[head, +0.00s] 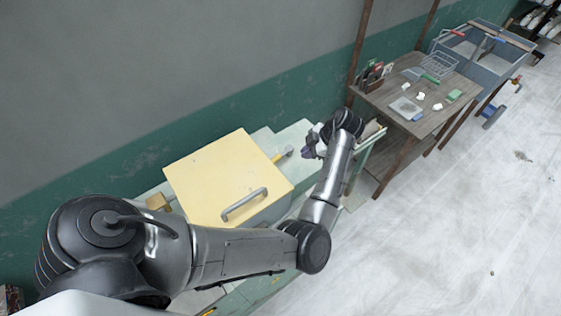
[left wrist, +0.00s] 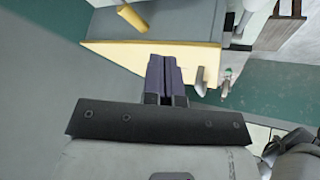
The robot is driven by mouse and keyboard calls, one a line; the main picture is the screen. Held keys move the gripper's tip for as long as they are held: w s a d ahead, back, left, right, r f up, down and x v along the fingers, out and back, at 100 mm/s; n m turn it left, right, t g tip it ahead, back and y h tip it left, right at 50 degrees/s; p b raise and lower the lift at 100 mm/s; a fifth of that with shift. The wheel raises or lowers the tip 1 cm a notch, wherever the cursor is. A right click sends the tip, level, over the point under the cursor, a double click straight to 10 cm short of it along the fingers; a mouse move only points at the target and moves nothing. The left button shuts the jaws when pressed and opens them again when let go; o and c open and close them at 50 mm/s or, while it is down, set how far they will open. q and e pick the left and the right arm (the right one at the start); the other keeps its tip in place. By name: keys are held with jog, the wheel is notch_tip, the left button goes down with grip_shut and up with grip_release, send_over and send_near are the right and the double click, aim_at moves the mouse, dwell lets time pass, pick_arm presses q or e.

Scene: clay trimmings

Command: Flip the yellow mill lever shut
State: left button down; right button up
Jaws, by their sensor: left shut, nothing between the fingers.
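The mill's large pale-yellow lid or panel (head: 225,178) has a grey bar handle (head: 243,204). A small yellow lever (head: 277,157) with a grey end sticks out beyond its far right edge. My left gripper (head: 309,150) is just right of the lever's end, its purple fingers shut and empty. A small gap seems to lie between them. In the left wrist view, the shut fingers (left wrist: 168,75) point at the pale-yellow panel's edge (left wrist: 115,50). A yellow cylinder (left wrist: 132,18) shows above; I cannot tell if it is the lever. My right gripper is not in view.
A wooden bench (head: 403,85) with tools, a wire basket (head: 437,66) and small blocks stands right of my left wrist. A grey sink-like tub (head: 478,58) is beyond. The green-and-grey wall runs close behind the mill. The floor at right is open.

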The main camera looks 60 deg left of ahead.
aim_at(279, 157)
pick_arm(q)
jog(key=s+a+f+n+p, duration=0.1)
jog(key=f+n, duration=0.1)
jog(key=s+a+f+n+p, duration=0.1)
jog(key=s+f+n, duration=0.1)
jog(key=f, duration=0.1)
jog(key=s+a+f+n+p, duration=0.1)
jog(key=s+f+n, duration=0.1)
jog(key=f+n, duration=0.1)
jog(key=shift+f, duration=0.1)
jog(key=shift+s+a+f+p, duration=0.15)
jog(key=shift+a+p, duration=0.15)
jog(key=shift+a, duration=0.2)
jog(key=shift+s+a+f+p, duration=0.15)
jog(key=shift+a+p, duration=0.1)
jog(key=shift+a, duration=0.2)
jog(key=shift+s+a+f, duration=0.15)
jog(key=shift+s+a, duration=0.05)
jog(key=shift+a, duration=0.65)
